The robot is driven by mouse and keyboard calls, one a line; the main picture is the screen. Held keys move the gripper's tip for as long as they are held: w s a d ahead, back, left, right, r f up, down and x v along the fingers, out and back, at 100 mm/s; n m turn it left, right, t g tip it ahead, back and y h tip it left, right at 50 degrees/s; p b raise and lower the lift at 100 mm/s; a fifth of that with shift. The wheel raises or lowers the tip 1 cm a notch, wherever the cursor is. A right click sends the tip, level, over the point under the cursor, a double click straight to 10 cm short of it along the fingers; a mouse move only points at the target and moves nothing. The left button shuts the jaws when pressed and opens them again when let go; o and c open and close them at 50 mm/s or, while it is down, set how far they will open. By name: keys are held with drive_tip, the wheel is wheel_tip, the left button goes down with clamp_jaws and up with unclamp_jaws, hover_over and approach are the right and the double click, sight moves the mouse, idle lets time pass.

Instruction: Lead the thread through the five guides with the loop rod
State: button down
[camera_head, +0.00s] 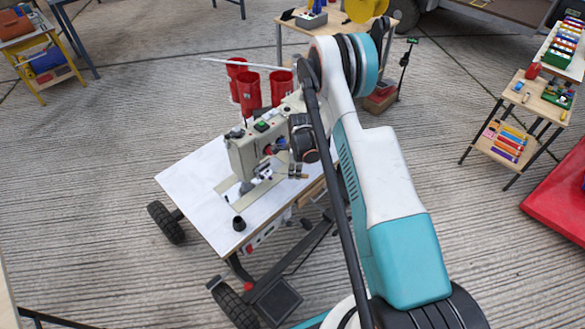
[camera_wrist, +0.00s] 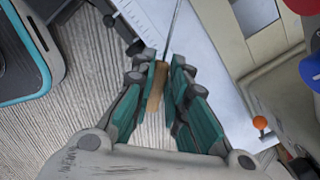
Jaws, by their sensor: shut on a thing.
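My gripper (camera_wrist: 162,66) is shut on the wooden handle of the loop rod (camera_wrist: 155,88) in the wrist view. The thin rod runs up from the fingers past the top edge, so its loop is out of view. In the head view my gripper (camera_head: 297,171) is small, beside the right front of the beige sewing machine (camera_head: 242,156), above the white table top (camera_head: 190,180). Part of the machine also shows at the upper right of the wrist view (camera_wrist: 283,42). I cannot make out the thread or the separate guides.
Red spools (camera_head: 248,92) stand behind the machine, with a pale bar above them. A black cone (camera_head: 239,224) stands at the table's front. An orange knob (camera_wrist: 260,122) is right of my fingers. A shelf of coloured tools (camera_head: 508,140) is far right.

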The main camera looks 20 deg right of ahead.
drive_tip(key=shift+w+a+r, duration=0.1)
drive_tip(key=shift+w+a, duration=0.35)
drive_tip(key=shift+a, duration=0.45)
drive_tip(key=shift+w+a+r, duration=0.1)
drive_tip(key=shift+w+a, duration=0.35)
drive_tip(key=shift+a, duration=0.4)
drive_tip(key=shift+w+a+r, duration=0.1)
drive_tip(key=shift+w+a, duration=0.35)
drive_tip(key=shift+a, duration=0.45)
drive_tip(key=shift+s+d+f, duration=0.1)
drive_tip(key=shift+s+d, duration=0.3)
drive_tip(key=shift+d, duration=0.35)
drive_tip(key=shift+s+d+f, duration=0.1)
drive_tip(key=shift+s+d, duration=0.25)
drive_tip(key=shift+d, duration=0.4)
drive_tip(key=shift+s+d+f, duration=0.1)
drive_tip(key=shift+s+d, duration=0.3)
drive_tip(key=shift+d, duration=0.35)
drive_tip(key=shift+r, duration=0.1)
